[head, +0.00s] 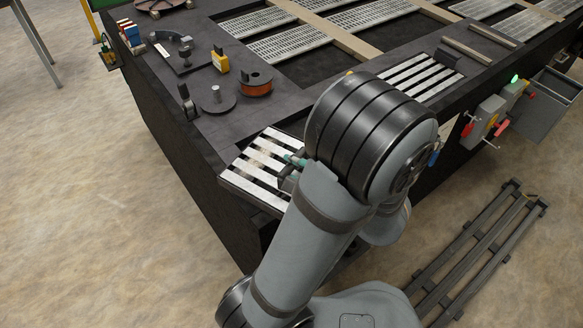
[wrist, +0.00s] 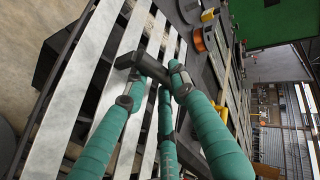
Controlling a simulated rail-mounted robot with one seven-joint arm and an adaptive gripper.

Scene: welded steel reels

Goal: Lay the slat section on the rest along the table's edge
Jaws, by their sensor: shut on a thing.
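The slat section (head: 262,158), pale metal slats on a dark frame, is at the table's near left corner in the head view, its front rim along the table's edge. In the wrist view its slats (wrist: 72,88) run diagonally. My gripper (head: 294,161), with teal fingers, is at its right part; the wrist view shows the fingers (wrist: 152,78) shut around a dark crossbar of it. More pale slats (head: 425,76) show right of my arm along the same edge; my arm hides whether they join. I cannot make out the rest or any contact with it.
The dark table (head: 215,125) carries an orange spool (head: 256,84), a yellow block (head: 220,60) and a dark disc (head: 218,101) behind the slats. Control boxes (head: 488,118) and a grey bin (head: 548,100) hang at the right side. A dark rack (head: 480,250) lies on the floor.

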